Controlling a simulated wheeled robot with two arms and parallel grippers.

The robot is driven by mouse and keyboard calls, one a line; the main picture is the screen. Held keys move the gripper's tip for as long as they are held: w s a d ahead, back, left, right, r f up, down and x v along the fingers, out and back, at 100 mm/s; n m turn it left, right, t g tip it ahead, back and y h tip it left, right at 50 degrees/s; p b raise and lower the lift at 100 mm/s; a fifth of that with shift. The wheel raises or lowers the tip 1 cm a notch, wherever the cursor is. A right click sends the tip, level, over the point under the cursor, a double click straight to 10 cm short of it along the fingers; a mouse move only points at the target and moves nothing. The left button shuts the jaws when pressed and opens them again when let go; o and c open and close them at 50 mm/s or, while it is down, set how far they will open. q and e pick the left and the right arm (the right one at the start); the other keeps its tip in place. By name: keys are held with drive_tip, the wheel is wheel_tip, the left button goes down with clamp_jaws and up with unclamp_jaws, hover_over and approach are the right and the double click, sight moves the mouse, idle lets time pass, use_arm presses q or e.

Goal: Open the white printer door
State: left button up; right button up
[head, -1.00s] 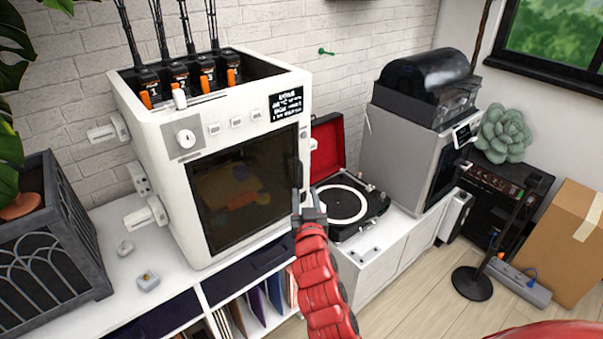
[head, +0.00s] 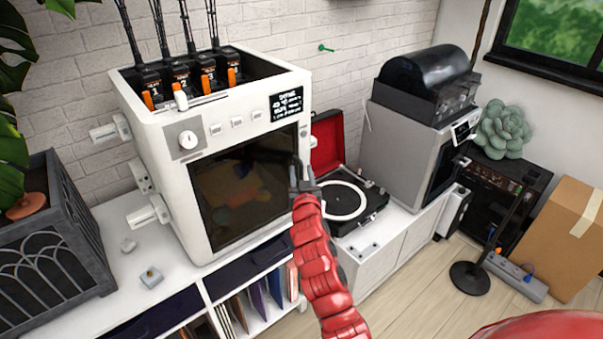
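The white printer (head: 155,165) stands on the white cabinet at the left of centre. Its door (head: 235,195) is a dark glass panel in the front face and looks closed, with blurred coloured shapes behind the glass. My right gripper (head: 297,170), at the end of a red arm, is at the right edge of the door. Its fingers are small and dark against the glass, so I cannot tell whether they are open or shut or whether they touch the door. The door's handle cannot be made out there. My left gripper is not in view.
An open record player (head: 368,213) with a red-lined lid stands right of the printer, close behind my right arm. A dark planter (head: 60,250) is at the left. Small grey pieces (head: 150,278) lie on the cabinet top.

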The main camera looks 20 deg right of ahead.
clamp_jaws()
idle(1.2)
